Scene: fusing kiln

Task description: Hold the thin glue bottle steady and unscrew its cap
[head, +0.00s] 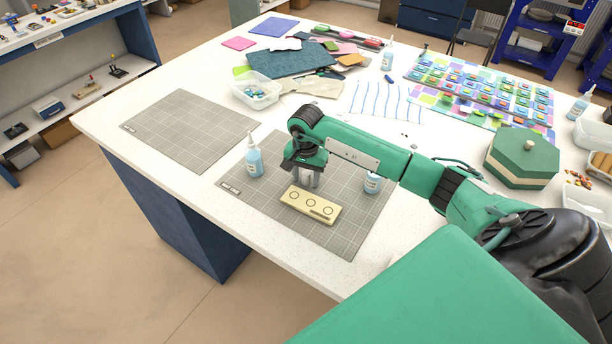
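A light-blue glue bottle (254,160) with a white pointed cap stands upright on a grey cutting mat, left of my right gripper. A second light-blue bottle (372,183) stands on the right side of the mat, its upper part hidden behind my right arm. I cannot tell which is the thin one. My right gripper (311,181) points down above the mat between the two bottles, touching neither. Its fingers are small and partly overlap, so its opening is unclear; I see nothing held. My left gripper is not in view.
A cream block with three ringed marks (310,205) lies on the mat (240,191) just below my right gripper. A second mat (190,130) at left is empty. A green lidded box (520,158) stands at right.

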